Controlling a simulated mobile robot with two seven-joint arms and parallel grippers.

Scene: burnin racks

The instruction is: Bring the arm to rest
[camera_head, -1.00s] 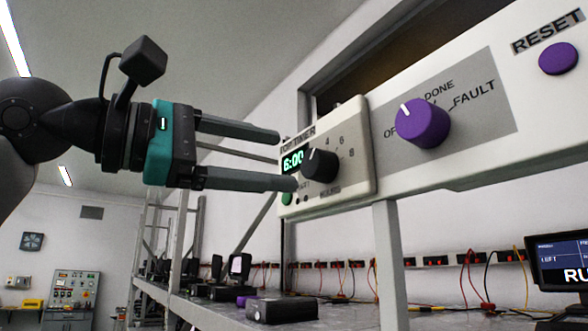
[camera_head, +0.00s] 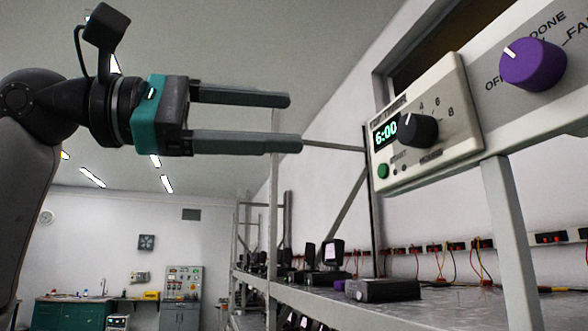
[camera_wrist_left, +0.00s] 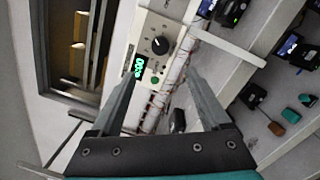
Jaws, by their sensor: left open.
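My left gripper (camera_head: 292,123) is open and empty in the head view, its two fingers level and pointing right. It is in the air, apart from the timer panel to its right. The timer panel (camera_head: 446,153) has a black knob (camera_head: 418,131), a green button (camera_head: 383,171) and a green display (camera_head: 386,132) reading 6:00. In the left wrist view the open fingers (camera_wrist_left: 160,95) frame the panel's black knob (camera_wrist_left: 160,45) at a distance. My right gripper is not in view.
A purple knob (camera_head: 532,64) sits on the white rail at the upper right. Below are rack shelves (camera_head: 440,306) with black devices (camera_head: 382,290) and red and yellow cables. A green bench (camera_head: 70,314) stands far left. The air around the gripper is clear.

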